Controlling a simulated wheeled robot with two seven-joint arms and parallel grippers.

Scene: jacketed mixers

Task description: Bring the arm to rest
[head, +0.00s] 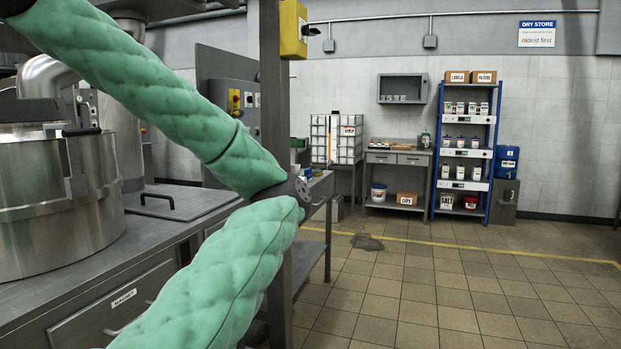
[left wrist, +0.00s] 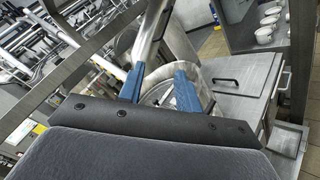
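My left arm in its green padded sleeve (head: 170,90) crosses the left half of the head view, bent at the elbow. Its hand is outside that view. In the left wrist view my left gripper (left wrist: 158,72) shows two blue fingers standing apart, with nothing held between them. A steel vessel with an open top shows behind the fingers. My right arm and right gripper are in neither view.
A steel mixer vessel (head: 50,200) stands at the left on a grey counter (head: 85,275). A grey post (head: 272,100) rises beside my elbow. A blue shelf rack (head: 496,150) stands at the back wall.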

